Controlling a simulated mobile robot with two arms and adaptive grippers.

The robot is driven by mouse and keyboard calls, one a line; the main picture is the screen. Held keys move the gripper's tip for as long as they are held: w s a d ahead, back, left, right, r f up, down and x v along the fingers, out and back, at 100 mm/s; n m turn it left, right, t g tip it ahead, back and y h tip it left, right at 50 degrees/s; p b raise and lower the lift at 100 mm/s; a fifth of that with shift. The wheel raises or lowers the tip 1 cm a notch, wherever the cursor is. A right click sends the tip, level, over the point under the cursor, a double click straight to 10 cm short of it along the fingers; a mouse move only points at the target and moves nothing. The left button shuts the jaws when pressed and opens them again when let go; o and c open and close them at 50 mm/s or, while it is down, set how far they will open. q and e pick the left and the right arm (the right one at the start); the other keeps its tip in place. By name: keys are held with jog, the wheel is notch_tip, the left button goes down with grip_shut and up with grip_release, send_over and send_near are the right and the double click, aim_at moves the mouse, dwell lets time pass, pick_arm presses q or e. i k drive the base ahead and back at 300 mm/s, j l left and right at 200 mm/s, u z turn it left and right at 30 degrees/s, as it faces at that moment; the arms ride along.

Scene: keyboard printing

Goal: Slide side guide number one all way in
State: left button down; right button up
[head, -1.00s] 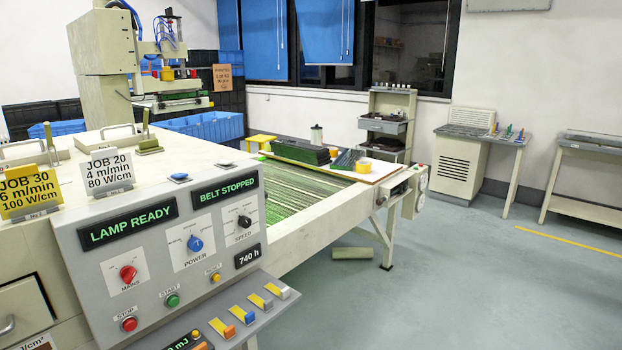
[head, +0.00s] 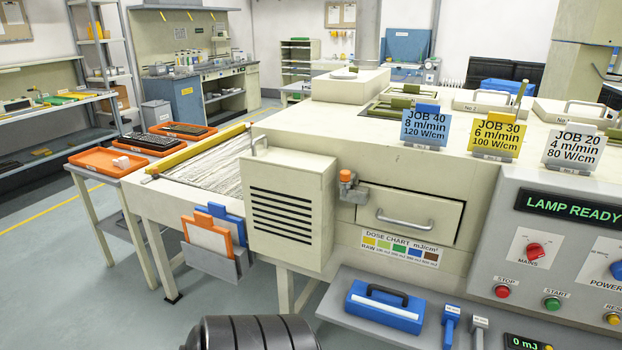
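No part that I can read as side guide number one is clear in this view. Neither of my grippers is in view.
Orange trays (head: 108,162) stand on a side table left of the belt. A vented box (head: 290,212), a drawer (head: 410,214) and a blue case (head: 385,306) are on the machine's near side. The control panel (head: 560,250) is at right. Floor at left is clear.

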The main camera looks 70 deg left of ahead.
aim_at(154, 169)
jog(key=u, duration=2.4)
